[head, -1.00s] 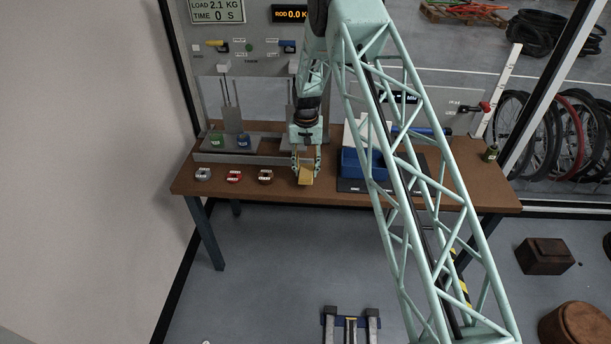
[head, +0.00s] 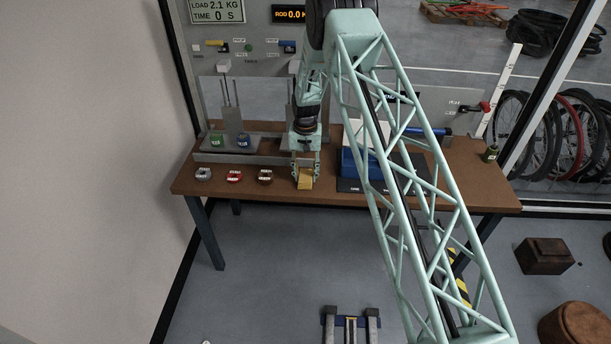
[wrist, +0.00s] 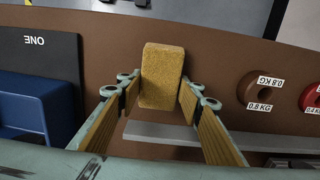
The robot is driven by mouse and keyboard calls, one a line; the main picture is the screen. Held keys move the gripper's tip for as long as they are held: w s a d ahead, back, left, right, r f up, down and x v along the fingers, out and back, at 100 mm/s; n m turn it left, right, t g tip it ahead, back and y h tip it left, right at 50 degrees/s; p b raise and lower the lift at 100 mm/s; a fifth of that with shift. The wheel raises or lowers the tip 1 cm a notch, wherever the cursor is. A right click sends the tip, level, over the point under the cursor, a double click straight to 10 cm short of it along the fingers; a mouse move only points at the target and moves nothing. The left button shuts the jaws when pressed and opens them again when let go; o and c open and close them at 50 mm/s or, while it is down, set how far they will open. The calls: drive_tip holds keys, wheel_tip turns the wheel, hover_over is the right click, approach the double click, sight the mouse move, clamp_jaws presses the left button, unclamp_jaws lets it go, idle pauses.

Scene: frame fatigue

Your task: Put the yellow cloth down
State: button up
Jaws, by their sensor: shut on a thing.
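The yellow cloth (head: 305,183) is a small, folded block-like pad near the front edge of the brown table (head: 220,184). In the wrist view the cloth (wrist: 162,72) stands between my two fingertips, over the brown tabletop. My gripper (head: 305,173) points down and is shut on the cloth; its fingers also show in the wrist view (wrist: 160,98). I cannot tell whether the underside of the cloth touches the table.
Grey (head: 203,174), red (head: 234,176) and brown (head: 265,176) labelled weights lie left of my gripper. A blue bin (head: 352,168) on a dark mat (head: 350,187) stands to the right. A grey rig (head: 215,157) stands behind.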

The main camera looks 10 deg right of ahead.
sight(306, 174)
drive_tip(key=shift+f, duration=0.15)
drive_tip(key=o, duration=0.8)
wheel_tip(306, 174, up, 12)
drive_tip(key=shift+r, duration=0.15)
idle(0.5)
idle(0.8)
